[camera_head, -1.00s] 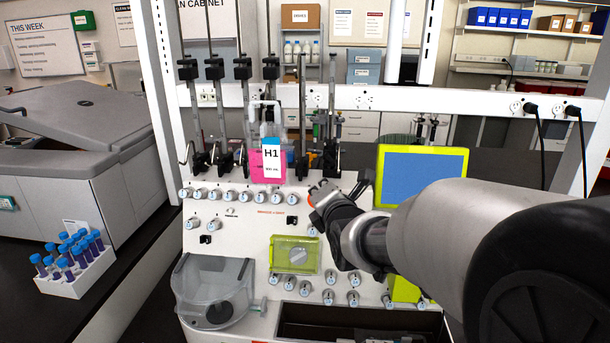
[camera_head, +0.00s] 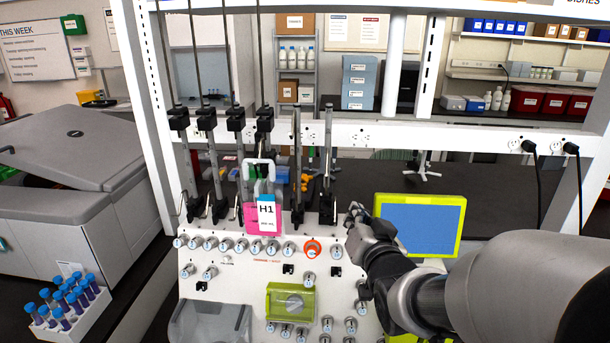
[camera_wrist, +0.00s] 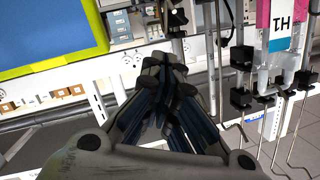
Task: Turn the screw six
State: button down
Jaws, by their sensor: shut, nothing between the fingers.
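The white cell processor panel (camera_head: 235,272) carries a row of small silver screw knobs below its upper edge. One round knob has an orange ring (camera_head: 312,248), right of the middle of that row. The other knobs, such as one at the row's left (camera_head: 226,244), are silver. Their labels are too small to read, so I cannot tell which is screw six. My gripper (camera_head: 356,212) is shut and empty, up and right of the orange-ringed knob and apart from it. In the wrist view my gripper's fingers (camera_wrist: 165,75) are together, with no knob between them.
A green-framed blue screen (camera_head: 420,225) stands close right of my gripper; its corner fills the wrist view's upper left. A pink H1 bag (camera_head: 250,218) and upright rods with black clamps stand behind the knob row. A tube rack (camera_head: 75,325) is at lower left.

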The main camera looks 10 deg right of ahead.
jog(key=r+m+p, duration=0.1)
jog(key=r+m, duration=0.1)
jog(key=m, duration=0.3)
send_over(335, 216)
jog(key=d, duration=0.3)
notch_tip(335, 216, down, 2)
jog(key=a+f, duration=0.2)
jog(key=a, duration=0.1)
jog(key=shift+s+f, duration=0.1)
jog(key=shift+f, duration=0.25)
